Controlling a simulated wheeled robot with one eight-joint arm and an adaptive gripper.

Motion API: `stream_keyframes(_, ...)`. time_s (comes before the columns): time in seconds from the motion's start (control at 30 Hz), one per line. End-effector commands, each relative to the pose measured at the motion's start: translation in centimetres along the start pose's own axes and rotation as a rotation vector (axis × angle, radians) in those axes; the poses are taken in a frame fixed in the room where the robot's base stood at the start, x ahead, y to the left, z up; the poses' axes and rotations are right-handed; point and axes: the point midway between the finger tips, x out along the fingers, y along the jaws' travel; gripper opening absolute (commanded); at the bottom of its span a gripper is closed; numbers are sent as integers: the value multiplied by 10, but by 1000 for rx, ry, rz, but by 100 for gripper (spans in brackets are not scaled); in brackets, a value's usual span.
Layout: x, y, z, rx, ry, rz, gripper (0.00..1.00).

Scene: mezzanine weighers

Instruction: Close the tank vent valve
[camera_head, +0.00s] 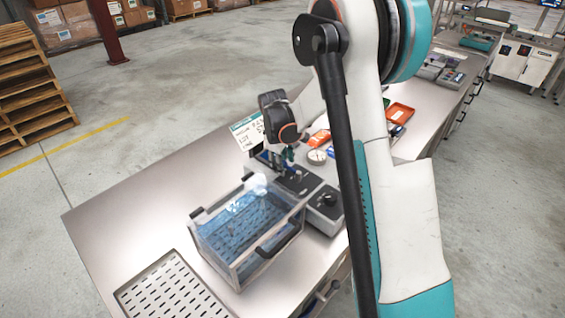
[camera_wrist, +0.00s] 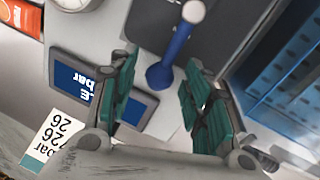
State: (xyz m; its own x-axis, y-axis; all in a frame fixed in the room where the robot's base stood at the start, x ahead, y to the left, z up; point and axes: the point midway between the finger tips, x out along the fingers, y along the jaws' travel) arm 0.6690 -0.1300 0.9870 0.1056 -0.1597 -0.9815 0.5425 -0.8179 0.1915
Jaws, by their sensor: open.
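A blue lever with a pale round end (camera_wrist: 178,45) stands on the grey instrument unit. It is probably the tank vent valve's handle, though no label on it is readable. In the wrist view my gripper (camera_wrist: 158,82) is open, its green-padded fingers on either side of the blue lever, with gaps visible and no clear contact. In the head view the clear tank (camera_head: 205,238) with blue water stands beside the instrument unit (camera_head: 329,222). My wrist hangs over the back of this unit, and my fingers there are small and partly hidden.
A blue-screened display (camera_wrist: 75,80) and a round gauge (camera_head: 316,156) are close to my gripper. A white sign (camera_head: 249,131) stands behind. A slotted tray (camera_head: 172,290) lies at the front of the bench. The bench's left part (camera_head: 140,205) is clear.

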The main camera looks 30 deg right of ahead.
Motion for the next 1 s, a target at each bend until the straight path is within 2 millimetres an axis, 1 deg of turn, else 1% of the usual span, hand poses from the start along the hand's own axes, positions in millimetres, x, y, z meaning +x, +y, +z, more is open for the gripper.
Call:
stream_keyframes(0.2,0,0,0,0,0,0,45)
stream_keyframes(0.27,0,0,0,0,0,0,31)
stream_keyframes(0.3,0,0,0,0,0,0,22)
stream_keyframes(0.37,0,0,0,0,0,0,9)
stream_keyframes(0.4,0,0,0,0,0,0,0)
stream_keyframes(0.77,0,2,0,28,-6,0,0)
stream_keyframes(1.0,2,11,3,152,-31,0,0)
